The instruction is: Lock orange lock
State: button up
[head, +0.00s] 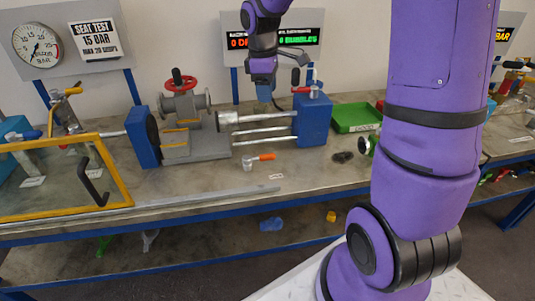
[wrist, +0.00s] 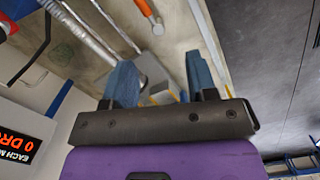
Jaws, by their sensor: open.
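An orange handle (head: 265,157) with a grey metal head lies or stands on the bench in front of the test rig; whether it is the orange lock I cannot tell. An orange handle (wrist: 144,7) with a pale metal end also shows at the top of the wrist view. My gripper (wrist: 160,80) is open, with its two blue fingers apart. In the head view, my gripper (head: 265,90) is above and behind the rig's metal cylinder (head: 250,117), with its fingertips small and partly hidden. Between the fingers in the wrist view are blurred grey and yellow parts, apparently not gripped.
The rig has blue end blocks (head: 312,120), metal rods and a valve with a red handwheel (head: 178,80). A green tray (head: 357,117) stands to the right. A yellow frame (head: 118,170) with a black handle is at the left. The bench front is mostly clear.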

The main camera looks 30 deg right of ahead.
aim_at(262, 158)
jog(key=w+d+f+n+g+y, duration=0.15)
jog(key=w+f, duration=0.25)
jog(key=f, duration=0.4)
jog(key=w+d+f+n+g, duration=0.1)
jog(key=w+d+f+n, duration=0.2)
jog(key=f, duration=0.5)
jog(key=x, duration=1.1)
jog(key=shift+w+a, duration=0.25)
grip_shut()
